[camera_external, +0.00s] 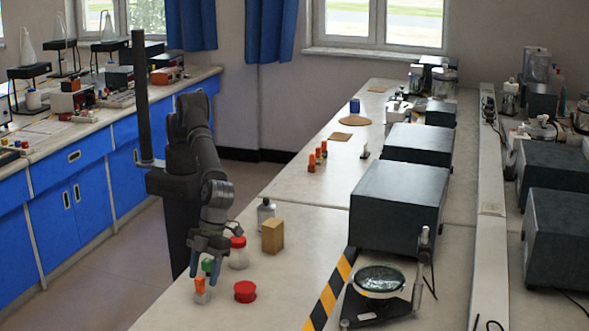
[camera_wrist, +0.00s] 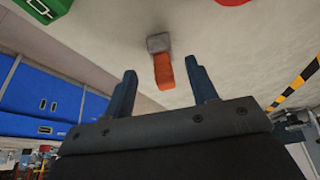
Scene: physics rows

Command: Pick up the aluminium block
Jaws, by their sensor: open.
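A small grey block with an orange upper part (camera_external: 201,290) stands near the front table edge. In the wrist view its grey part (camera_wrist: 158,42) and orange part (camera_wrist: 165,74) show between and beyond my fingers. A grey metallic piece (camera_external: 266,212) stands farther back, left of a tan block (camera_external: 272,236). I cannot tell for certain which is the aluminium block. My gripper (camera_external: 207,266) is open and empty, pointing down just above the orange-topped block. In the wrist view its two fingers (camera_wrist: 162,76) are spread apart, with nothing held.
A green-topped item (camera_external: 207,266) is close behind my fingers. A red-lidded jar (camera_external: 238,254) and a red piece (camera_external: 245,292) stand to the right. A dark stand with a round glass dish (camera_external: 380,281) lies beyond the striped tape (camera_external: 331,292). Dark boxes (camera_external: 398,208) fill the right side.

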